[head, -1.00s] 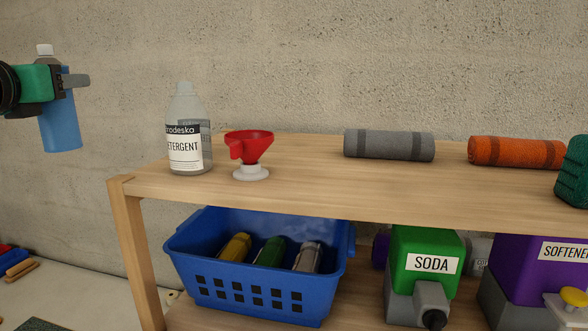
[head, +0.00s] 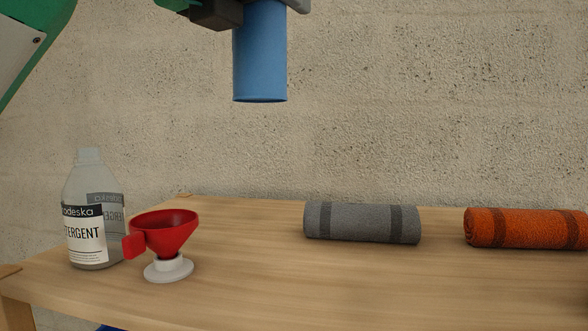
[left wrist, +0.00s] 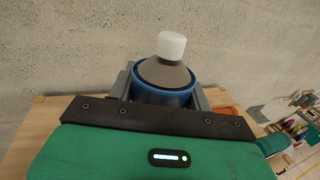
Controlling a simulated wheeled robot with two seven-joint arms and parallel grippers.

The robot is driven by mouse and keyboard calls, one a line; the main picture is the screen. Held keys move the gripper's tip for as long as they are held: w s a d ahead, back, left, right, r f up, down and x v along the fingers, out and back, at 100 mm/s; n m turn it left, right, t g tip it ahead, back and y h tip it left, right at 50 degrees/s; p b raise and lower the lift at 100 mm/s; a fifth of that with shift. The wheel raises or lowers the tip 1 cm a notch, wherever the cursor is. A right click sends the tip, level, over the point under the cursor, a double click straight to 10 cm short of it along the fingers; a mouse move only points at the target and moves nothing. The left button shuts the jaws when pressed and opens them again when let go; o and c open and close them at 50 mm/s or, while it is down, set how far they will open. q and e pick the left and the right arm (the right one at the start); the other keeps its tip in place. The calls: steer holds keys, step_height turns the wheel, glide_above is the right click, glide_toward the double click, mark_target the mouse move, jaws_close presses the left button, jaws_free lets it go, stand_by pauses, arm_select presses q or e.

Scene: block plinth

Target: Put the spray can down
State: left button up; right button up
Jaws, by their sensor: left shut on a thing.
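The spray can is a blue cylinder (head: 260,55) at the top of the head view, its upper part cut off by the frame. My left gripper (head: 262,8) is shut around it and holds it upright in the air, above the wooden shelf top (head: 250,285). In the left wrist view the can (left wrist: 166,75) shows its white cap and grey shoulder between the two fingers of the left gripper (left wrist: 165,92). My right gripper is not in view.
A detergent bottle (head: 88,225) and a red funnel (head: 168,232) on a white base stand at the left of the shelf top. A grey rolled towel (head: 362,222) and an orange one (head: 525,228) lie toward the back right. The front middle is bare.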

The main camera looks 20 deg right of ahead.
mark_target(272, 101)
arm_select(q)
steer(key=f+p, duration=0.1)
steer(key=f, duration=0.2)
steer(key=s+f, duration=0.1)
steer(key=f, duration=0.2)
steer(key=shift+s+p, duration=0.1)
steer(key=shift+p, duration=0.3)
step_height(272, 101, down, 14)
steer(key=p, duration=0.4)
steer(key=shift+d, duration=0.15)
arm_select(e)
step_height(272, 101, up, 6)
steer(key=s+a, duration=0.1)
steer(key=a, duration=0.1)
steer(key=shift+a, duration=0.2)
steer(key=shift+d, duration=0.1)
arm_select(q)
steer(key=o, duration=1)
steer(key=shift+f, duration=0.1)
steer(key=o, duration=0.3)
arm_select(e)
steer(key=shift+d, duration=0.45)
